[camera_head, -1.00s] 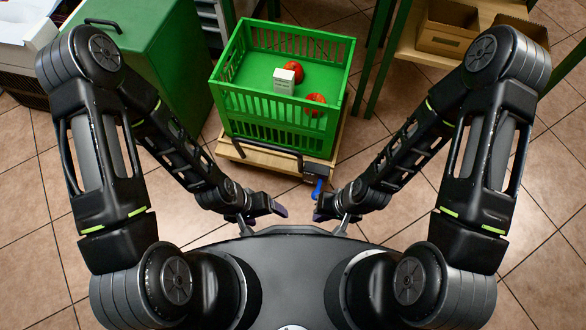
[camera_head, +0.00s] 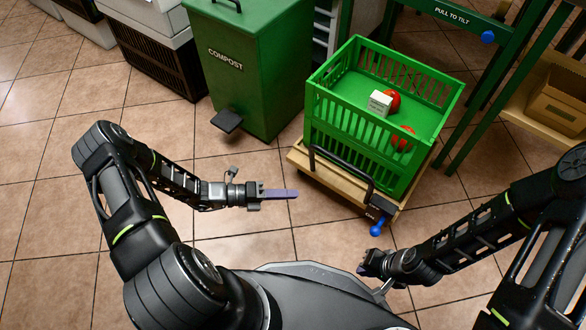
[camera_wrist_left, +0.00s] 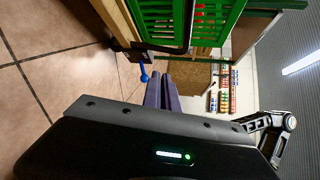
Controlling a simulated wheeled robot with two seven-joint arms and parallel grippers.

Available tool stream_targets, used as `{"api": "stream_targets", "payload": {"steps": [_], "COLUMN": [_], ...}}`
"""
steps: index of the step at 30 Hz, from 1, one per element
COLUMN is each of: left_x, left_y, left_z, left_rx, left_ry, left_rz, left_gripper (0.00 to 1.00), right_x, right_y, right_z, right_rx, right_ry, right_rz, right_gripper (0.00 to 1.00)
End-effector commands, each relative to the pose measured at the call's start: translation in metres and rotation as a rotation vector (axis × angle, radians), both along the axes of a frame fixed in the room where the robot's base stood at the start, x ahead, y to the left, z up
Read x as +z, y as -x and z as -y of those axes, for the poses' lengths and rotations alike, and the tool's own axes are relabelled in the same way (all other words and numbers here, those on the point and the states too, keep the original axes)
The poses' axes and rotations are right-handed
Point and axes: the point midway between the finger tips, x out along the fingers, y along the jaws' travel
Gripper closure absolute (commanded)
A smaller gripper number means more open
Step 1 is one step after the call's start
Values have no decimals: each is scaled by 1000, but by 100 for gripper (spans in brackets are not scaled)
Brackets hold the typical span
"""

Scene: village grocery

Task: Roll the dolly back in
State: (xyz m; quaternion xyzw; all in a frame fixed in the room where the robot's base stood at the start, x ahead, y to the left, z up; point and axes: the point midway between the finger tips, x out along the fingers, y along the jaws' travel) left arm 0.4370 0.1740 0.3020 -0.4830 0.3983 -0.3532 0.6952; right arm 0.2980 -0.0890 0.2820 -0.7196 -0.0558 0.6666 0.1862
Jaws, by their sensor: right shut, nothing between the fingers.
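The dolly (camera_head: 296,156) is a low wooden platform with a black handle bar (camera_head: 340,170) and a blue knob (camera_head: 376,229) at its near edge. It carries a green slatted crate (camera_head: 352,148) and stands on the floor ahead, right of centre. My left gripper (camera_head: 292,194) is shut and empty, pointing right, apart from the dolly and left of its near edge. In the left wrist view its fingers (camera_wrist_left: 163,94) lie side by side near the blue knob (camera_wrist_left: 144,74). My right gripper (camera_head: 362,270) is shut and empty, just below the knob.
The crate holds red round items (camera_head: 403,138) and a small white box (camera_head: 380,102). A green compost bin (camera_head: 250,75) with a pedal stands left of the dolly. A green frame marked "PULL TO TILT" (camera_head: 452,17) and a shelf with cardboard boxes (camera_head: 560,100) stand right. Floor at left is clear.

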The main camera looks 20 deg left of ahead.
Motion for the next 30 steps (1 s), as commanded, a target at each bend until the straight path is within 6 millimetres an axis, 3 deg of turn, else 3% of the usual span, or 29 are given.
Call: {"api": "stream_targets", "payload": {"steps": [1,3,7,20,30], "left_x": [-4,1,9,9,7], "left_y": [-15,-30,-38,-41,-72], "left_z": [-28,-57,-79,-74,-39], "left_rx": [120,230,304,301,298], "left_ry": [98,211,296,297,298], "left_rz": [-43,-80,-103,-103,-103], "left_gripper": [100,100,100,100,100], "right_x": [-10,-15,-16,-16,-28], "right_y": [-1,-3,-3,-3,-5], "right_z": [1,2,3,2,2], "right_rx": [-3,-5,-7,-7,-9], "right_ry": [1,3,4,4,5], "right_rz": [3,5,6,6,11], "right_gripper": [100,100,100,100,100]}}
